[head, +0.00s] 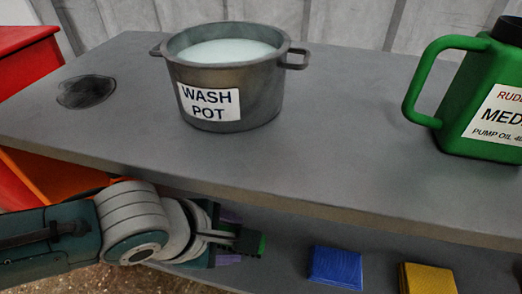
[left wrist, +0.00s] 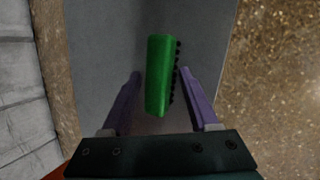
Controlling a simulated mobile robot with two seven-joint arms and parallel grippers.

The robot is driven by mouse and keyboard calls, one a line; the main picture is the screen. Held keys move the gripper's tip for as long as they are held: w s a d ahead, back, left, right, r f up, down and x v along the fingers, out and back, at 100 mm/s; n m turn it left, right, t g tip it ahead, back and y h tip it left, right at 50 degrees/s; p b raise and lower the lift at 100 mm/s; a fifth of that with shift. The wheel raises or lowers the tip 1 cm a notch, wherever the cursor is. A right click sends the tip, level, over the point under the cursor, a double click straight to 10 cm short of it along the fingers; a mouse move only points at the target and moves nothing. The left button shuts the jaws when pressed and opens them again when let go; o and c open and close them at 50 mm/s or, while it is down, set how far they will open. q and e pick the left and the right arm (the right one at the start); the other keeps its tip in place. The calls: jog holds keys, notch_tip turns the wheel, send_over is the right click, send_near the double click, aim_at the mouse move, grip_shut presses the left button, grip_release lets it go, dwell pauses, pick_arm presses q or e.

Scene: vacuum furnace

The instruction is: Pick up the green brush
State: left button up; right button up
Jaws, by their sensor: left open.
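The green brush (left wrist: 158,75) shows in the left wrist view, lengthwise between my fingers, with dark bristles along its right side. In the head view its green end (head: 262,245) shows just beyond my left gripper, at the lower shelf. My left gripper (left wrist: 160,74) is open, with one purple finger on each side of the brush and a visible gap on both sides. In the head view the left gripper (head: 232,238) reaches in below the tabletop's front edge, partly hidden by my wrist. My right gripper is not in view.
The grey tabletop (head: 340,140) overhangs the lower shelf (head: 385,262). A blue block (head: 336,266) and a yellow block (head: 427,279) lie on that shelf to the right. On top stand the wash pot (head: 225,100) and a green oil jug (head: 465,110).

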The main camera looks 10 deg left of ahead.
pick_arm(q)
jog(key=shift+f, duration=0.25)
jog(key=shift+c, duration=0.3)
grip_shut()
dwell(0.5)
